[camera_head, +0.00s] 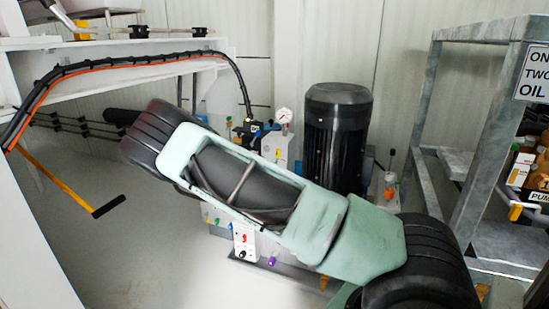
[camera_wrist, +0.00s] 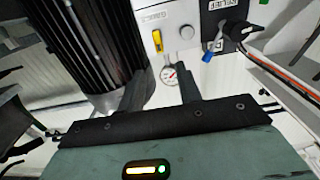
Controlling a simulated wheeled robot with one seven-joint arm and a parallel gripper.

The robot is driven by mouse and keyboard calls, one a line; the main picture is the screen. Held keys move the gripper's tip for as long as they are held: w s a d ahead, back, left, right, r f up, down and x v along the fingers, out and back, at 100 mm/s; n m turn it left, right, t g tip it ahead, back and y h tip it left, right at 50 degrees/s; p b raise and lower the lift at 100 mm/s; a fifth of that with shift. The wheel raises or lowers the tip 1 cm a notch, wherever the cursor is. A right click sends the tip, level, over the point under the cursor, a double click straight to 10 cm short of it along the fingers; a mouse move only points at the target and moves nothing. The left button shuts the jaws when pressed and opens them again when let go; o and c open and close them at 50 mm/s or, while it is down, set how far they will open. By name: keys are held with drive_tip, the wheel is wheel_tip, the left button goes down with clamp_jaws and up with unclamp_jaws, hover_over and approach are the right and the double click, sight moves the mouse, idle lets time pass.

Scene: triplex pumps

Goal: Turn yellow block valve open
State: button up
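In the wrist view, a small yellow valve handle (camera_wrist: 157,40) stands on a white block (camera_wrist: 178,14), lengthwise up and down in the picture. My gripper (camera_wrist: 160,82) is open, its two dark fingers apart with nothing held between them. The handle lies beyond the fingertips, roughly in line with the gap, and appears apart from them. In the head view, a white block (camera_head: 270,141) under a gauge shows behind my arm. My gripper cannot be made out there.
A black knob (camera_wrist: 186,33) and a blue-tipped lever (camera_wrist: 208,54) are to the handle's right. A black ribbed motor (camera_wrist: 80,40) stands close on the left. A grey metal frame (camera_head: 487,150) stands at the right.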

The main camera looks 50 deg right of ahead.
sight(277, 151)
drive_tip(key=b+x, duration=0.1)
drive_tip(key=x, duration=0.7)
drive_tip(key=shift+d+b, duration=0.1)
drive_tip(key=shift+b, duration=0.3)
clamp_jaws()
